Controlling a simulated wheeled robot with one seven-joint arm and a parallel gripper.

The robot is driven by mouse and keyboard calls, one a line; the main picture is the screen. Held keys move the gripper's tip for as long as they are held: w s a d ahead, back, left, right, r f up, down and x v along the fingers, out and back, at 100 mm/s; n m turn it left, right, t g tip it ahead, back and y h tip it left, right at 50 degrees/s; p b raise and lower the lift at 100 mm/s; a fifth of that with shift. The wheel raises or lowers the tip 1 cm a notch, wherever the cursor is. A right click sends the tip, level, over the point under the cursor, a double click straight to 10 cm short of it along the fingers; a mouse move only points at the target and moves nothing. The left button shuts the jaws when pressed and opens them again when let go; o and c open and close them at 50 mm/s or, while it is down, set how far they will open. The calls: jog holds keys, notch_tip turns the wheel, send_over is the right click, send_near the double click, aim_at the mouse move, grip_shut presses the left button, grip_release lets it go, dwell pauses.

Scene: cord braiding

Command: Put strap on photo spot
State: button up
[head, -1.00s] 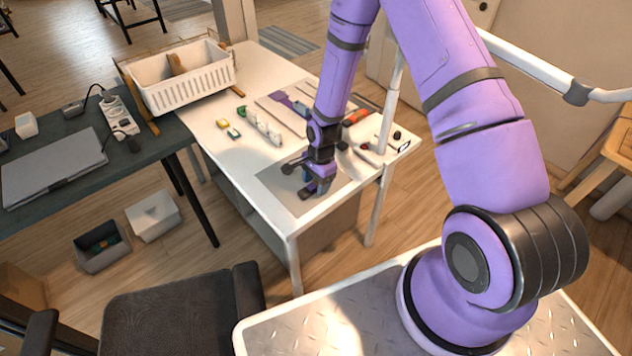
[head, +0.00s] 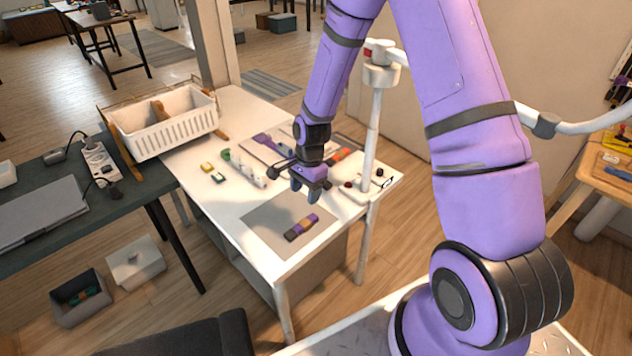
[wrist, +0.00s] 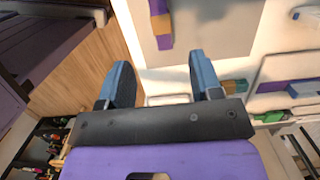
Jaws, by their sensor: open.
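A short strap (head: 301,228) with purple, tan and dark parts lies flat on the grey photo spot (head: 262,222) at the near end of the white table. It lies wholly within the grey area, toward its right side. My gripper (head: 308,192) is open and empty, above and behind the strap, apart from it. In the wrist view the strap (wrist: 160,24) shows at the top on the grey photo spot (wrist: 218,28), beyond the two blue fingers of my gripper (wrist: 163,82). Nothing is between the fingers except the view of the table.
A white basket (head: 165,128) stands at the table's far left. Small yellow and green pieces (head: 213,174) and a whitish row of parts (head: 243,168) lie behind the photo spot. A white post (head: 371,130) rises at the table's right. A dark table (head: 150,185) adjoins on the left.

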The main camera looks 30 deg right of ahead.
jog(key=s+d+r+n+t+h, duration=0.1)
jog(key=s+r+n, duration=0.3)
jog(key=r, duration=0.9)
jog(key=s+d+r+n+t+h, duration=0.1)
jog(key=s+d+r+n+t, duration=0.15)
jog(key=r, duration=0.95)
jog(key=s+r+n+t, duration=0.1)
jog(key=s+r+n, duration=0.3)
jog(key=s, duration=0.6)
jog(key=s+r+n+t, duration=0.1)
jog(key=s+r+n, duration=0.3)
jog(key=s+r, duration=0.5)
jog(key=shift+s+d+r, duration=0.25)
jog(key=shift+s+r, duration=0.05)
jog(key=shift+s, duration=0.2)
